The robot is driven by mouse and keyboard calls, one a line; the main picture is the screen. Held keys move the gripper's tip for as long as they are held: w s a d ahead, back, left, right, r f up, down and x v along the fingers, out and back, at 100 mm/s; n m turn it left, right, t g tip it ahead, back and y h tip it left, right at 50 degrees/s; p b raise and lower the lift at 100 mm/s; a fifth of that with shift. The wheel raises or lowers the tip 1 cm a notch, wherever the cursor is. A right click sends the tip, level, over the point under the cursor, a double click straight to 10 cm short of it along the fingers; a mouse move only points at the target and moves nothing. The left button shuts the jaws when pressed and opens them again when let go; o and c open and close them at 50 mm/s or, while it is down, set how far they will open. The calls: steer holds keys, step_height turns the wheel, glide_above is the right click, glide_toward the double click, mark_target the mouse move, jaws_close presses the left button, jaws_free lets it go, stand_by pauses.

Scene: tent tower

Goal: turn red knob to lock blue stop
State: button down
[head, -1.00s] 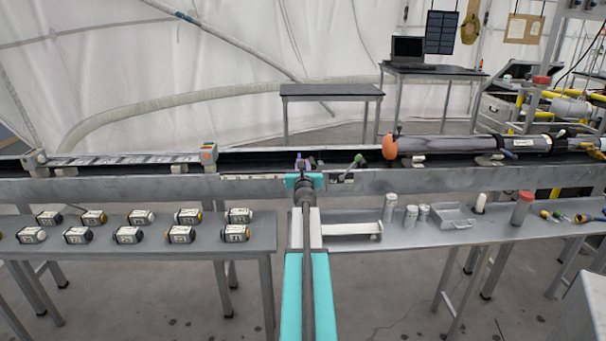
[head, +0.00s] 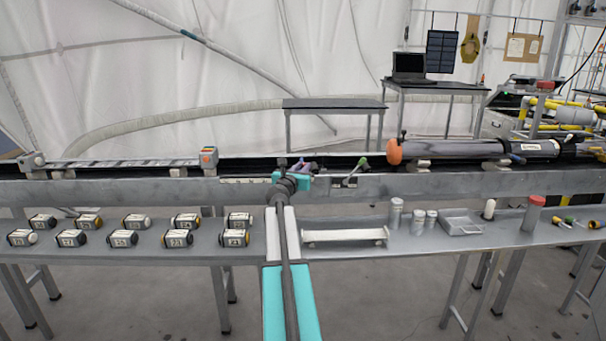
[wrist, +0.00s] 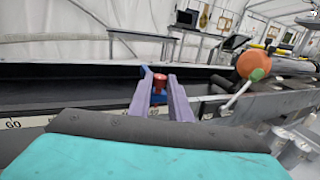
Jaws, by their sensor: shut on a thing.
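In the wrist view the red knob (wrist: 160,81) stands between the tips of my gripper's two purple-grey fingers (wrist: 160,88). The gripper is shut on it. Part of the blue stop (wrist: 147,76) shows beside the knob and just behind the left finger; the rest is hidden by the fingers. In the head view my gripper (head: 303,167) is at the rail (head: 400,186), near its middle. The knob and stop are too small and covered there to tell apart.
Right of my gripper is a green-tipped lever (head: 357,168), then an orange-ended dark cylinder (head: 475,149) on the rail. A ladder-like frame (head: 120,164) lies left. Several numbered blocks and a white tray (head: 345,237) rest on lower front tables. A small table (head: 333,104) stands behind.

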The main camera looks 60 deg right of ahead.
steer(key=shift+m+g+b, duration=0.45)
steer(key=shift+m+g, duration=0.15)
steer(key=shift+g, duration=0.3)
steer(key=c, duration=1.6)
jaws_free()
steer(key=shift+c, duration=0.2)
steer(key=shift+a, duration=0.15)
steer(key=s+a, duration=0.2)
steer(key=a, duration=1.1)
steer(key=shift+a+p, duration=0.2)
steer(key=shift+p, duration=0.2)
